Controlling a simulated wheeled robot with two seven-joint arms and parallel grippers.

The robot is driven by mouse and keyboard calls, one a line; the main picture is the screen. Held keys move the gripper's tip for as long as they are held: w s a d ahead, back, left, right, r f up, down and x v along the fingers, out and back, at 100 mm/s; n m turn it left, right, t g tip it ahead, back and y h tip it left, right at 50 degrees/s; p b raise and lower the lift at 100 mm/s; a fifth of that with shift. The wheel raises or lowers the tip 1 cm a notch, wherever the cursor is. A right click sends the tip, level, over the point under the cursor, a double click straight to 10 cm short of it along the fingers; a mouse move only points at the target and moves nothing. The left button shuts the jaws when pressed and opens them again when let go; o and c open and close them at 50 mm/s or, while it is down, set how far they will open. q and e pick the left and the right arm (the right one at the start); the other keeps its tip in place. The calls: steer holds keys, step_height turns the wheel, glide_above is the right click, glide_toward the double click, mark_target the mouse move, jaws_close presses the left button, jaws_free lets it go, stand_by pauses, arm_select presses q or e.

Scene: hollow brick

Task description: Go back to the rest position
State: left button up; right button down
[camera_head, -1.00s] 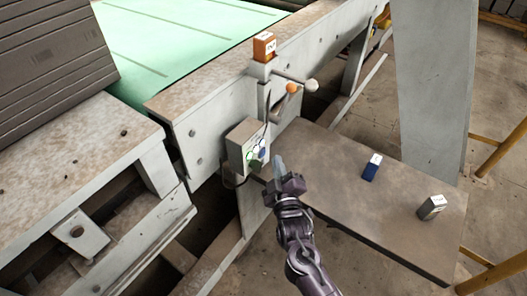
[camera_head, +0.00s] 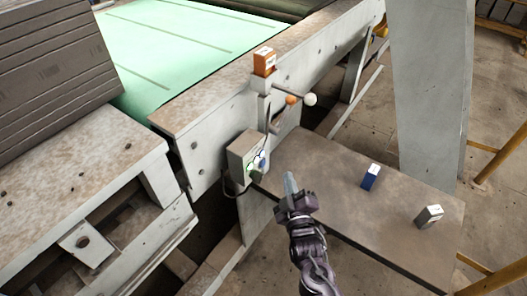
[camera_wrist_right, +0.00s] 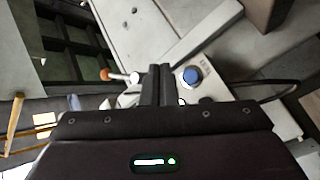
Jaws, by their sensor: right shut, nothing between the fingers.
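My right gripper (camera_head: 290,184) is shut and empty in the head view. It hangs over the near left edge of the brown table, to the right of and below the grey control box (camera_head: 246,153). The box carries a green and a blue button on its face. In the right wrist view, my right gripper's dark fingers (camera_wrist_right: 158,84) are together, and the blue button (camera_wrist_right: 190,76) shows just right of them. The gripper appears apart from the box. My left gripper is not in the head view.
The brown table (camera_head: 330,190) holds a blue box (camera_head: 370,176) and a grey box (camera_head: 429,216). An orange box (camera_head: 264,61) sits on the machine frame above two levers with an orange knob (camera_head: 290,99) and a white knob (camera_head: 310,99). A grey pillar (camera_head: 428,90) stands behind the table.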

steer(key=s+d+m+g+h, duration=0.1)
steer(key=s+d+m+g, duration=0.45)
steer(key=s+g, duration=0.4)
steer(key=s+d+m+g+h, duration=0.1)
steer(key=s+d+m+g, duration=0.4)
steer(key=s, duration=0.8)
step_height(320, 180, down, 27)
steer(key=d+n+g, duration=0.1)
steer(key=g, duration=0.1)
steer(key=s+d+f, duration=0.2)
steer(key=s+f, duration=0.8)
steer(key=s+d+f+g, duration=0.1)
steer(key=s+d+f, duration=0.1)
steer(key=s+f, duration=0.8)
steer(key=shift+s+h, duration=0.3)
steer(key=shift+s, duration=0.15)
steer(key=shift+n, duration=0.25)
